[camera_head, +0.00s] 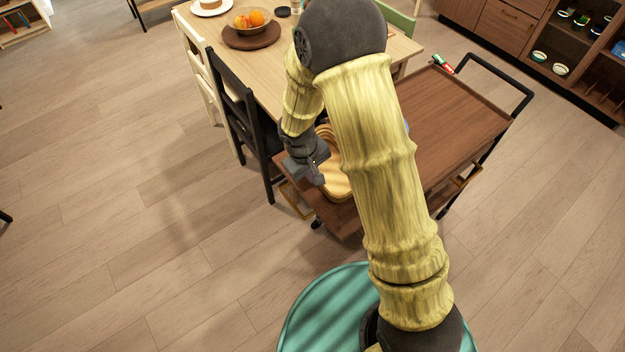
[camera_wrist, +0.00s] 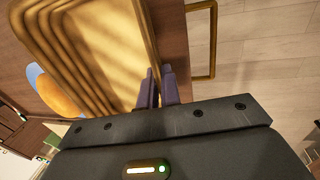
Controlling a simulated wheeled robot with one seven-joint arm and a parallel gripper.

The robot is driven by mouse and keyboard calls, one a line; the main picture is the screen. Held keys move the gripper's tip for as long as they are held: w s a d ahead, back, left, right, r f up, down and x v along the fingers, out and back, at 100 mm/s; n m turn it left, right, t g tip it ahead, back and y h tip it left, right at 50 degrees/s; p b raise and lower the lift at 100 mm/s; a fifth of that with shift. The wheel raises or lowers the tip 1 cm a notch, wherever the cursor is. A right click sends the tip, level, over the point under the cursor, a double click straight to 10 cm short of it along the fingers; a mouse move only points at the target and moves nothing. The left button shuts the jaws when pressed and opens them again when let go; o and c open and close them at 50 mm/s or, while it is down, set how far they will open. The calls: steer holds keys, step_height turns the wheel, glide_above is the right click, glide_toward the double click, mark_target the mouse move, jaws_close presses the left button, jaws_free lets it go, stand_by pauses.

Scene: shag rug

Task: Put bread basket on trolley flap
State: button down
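The bread basket (camera_head: 337,188), golden and ribbed, is at the near left end of the brown trolley (camera_head: 455,118), partly hidden behind my arm. In the wrist view the basket (camera_wrist: 100,45) fills the upper left, over or on a dark brown surface (camera_wrist: 172,30). My gripper (camera_head: 318,172) is at the basket's left side. In the wrist view its fingers (camera_wrist: 159,88) are close together with the basket's rim between them, one inside and one outside. Which part of the trolley is the flap, and whether the basket touches it, I cannot tell.
A dining table (camera_head: 265,75) with a fruit bowl (camera_head: 250,18) stands behind the trolley. A black chair (camera_head: 238,105) is close to the trolley's left. A blue and an orange item (camera_wrist: 55,92) lie beside the basket.

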step_height(320, 180, down, 4)
steer(key=shift+w+r, duration=0.1)
steer(key=shift+r, duration=0.1)
steer(key=shift+w+f, duration=0.1)
steer(key=shift+a, duration=0.1)
steer(key=shift+s, duration=0.2)
steer(key=shift+f, duration=0.2)
steer(key=c, duration=1.6)
jaws_free()
steer(key=shift+d+r, duration=0.1)
steer(key=shift+d, duration=0.2)
steer(key=shift+a, duration=0.15)
